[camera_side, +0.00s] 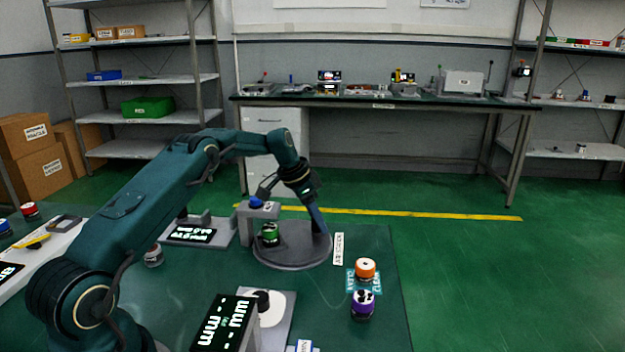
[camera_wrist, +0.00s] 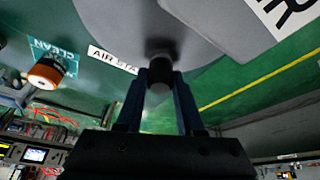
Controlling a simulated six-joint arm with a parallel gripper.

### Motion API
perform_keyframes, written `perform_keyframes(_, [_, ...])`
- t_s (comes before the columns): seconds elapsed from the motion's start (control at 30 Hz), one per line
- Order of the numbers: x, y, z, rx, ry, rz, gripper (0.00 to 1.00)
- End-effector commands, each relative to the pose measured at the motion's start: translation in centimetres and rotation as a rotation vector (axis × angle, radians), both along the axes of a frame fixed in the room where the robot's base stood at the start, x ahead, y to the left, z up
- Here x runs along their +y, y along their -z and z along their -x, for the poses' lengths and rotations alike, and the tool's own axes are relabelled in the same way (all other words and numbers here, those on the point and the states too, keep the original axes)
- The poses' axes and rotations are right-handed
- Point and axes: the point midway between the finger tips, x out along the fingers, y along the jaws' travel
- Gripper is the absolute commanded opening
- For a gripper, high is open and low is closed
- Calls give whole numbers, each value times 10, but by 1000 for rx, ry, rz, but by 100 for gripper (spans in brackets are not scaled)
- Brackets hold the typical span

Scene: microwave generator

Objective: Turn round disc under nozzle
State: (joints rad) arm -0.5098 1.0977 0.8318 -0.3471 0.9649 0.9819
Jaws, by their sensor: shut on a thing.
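The round grey disc (camera_side: 285,252) lies flat on the green table, and a green-banded jar (camera_side: 270,235) stands on its left part. A grey stand with a blue-topped nozzle (camera_side: 257,204) reaches over that jar. In the wrist view the disc (camera_wrist: 105,18) fills the top, partly covered by a grey block with a white label. My gripper (camera_side: 321,232) is at the disc's right edge. In the wrist view its fingers (camera_wrist: 160,85) are closed on a dark knob (camera_wrist: 160,62) at the disc's rim. The nozzle tip is too small to make out.
An orange-topped jar (camera_side: 365,268) stands on a teal CLEAN mat (camera_side: 351,284), with a purple jar (camera_side: 363,305) in front. A display box (camera_side: 222,322) and a white round plate (camera_side: 275,305) stand at the front. The table's right edge is just beyond the jars.

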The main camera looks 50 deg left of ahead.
Motion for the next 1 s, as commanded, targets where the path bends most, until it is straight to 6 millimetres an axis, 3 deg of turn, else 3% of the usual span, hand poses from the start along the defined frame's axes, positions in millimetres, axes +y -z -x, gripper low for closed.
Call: perform_keyframes(1.0, [-25,1,14,2,448,1,0])
